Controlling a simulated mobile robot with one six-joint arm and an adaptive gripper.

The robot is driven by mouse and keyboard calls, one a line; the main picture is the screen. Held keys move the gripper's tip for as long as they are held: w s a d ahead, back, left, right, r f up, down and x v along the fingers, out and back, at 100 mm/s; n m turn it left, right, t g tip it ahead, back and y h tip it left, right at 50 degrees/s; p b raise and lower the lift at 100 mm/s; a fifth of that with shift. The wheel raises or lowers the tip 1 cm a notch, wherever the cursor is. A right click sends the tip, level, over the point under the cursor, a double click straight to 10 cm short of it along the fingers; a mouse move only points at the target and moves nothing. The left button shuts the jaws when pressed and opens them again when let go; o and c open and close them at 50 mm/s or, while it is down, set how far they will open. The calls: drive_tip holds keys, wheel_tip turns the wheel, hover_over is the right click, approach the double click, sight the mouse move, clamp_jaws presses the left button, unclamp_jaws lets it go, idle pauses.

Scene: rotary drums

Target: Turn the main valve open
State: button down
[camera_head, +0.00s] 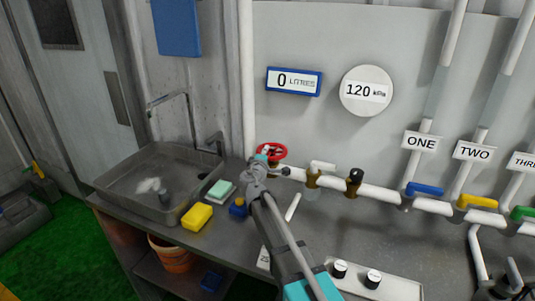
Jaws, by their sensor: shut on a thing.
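A red round handwheel (278,150) stands on the white pipe along the wall, near the middle of the view. It is the only wheel-shaped valve I see. My gripper (264,154) is at the wheel's left side, shut on its rim. My arm comes up from the lower right and hides the pipe below the wheel. The fingertips are small, so the exact grip is hard to tell. A blue display (294,81) above reads 0 litres. A round gauge (367,91) beside it reads 120 kPa.
To the right, the pipe carries brass fittings and blue (425,189), yellow (478,201) and green (522,212) lever handles under labels ONE, TWO and a partly cut-off third. A sink (120,182), yellow sponge (197,217) and small blue item (238,208) lie left. A knob panel (395,287) is in front.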

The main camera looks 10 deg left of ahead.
drive_tip(key=shift+s+d+n+y, duration=0.1)
drive_tip(key=shift+d+n+y, duration=0.05)
drive_tip(key=shift+n+y, duration=0.2)
drive_tip(key=shift+y, duration=0.35)
drive_tip(key=shift+s+n+y, duration=0.15)
drive_tip(key=shift+n+y, duration=0.8)
drive_tip(key=shift+y, duration=0.35)
drive_tip(key=c, duration=0.6)
unclamp_jaws()
drive_tip(key=shift+o, duration=0.2)
drive_tip(key=shift+s, duration=0.1)
drive_tip(key=s+d, duration=0.1)
drive_tip(key=s, duration=1)
drive_tip(key=shift+s+d, duration=0.35)
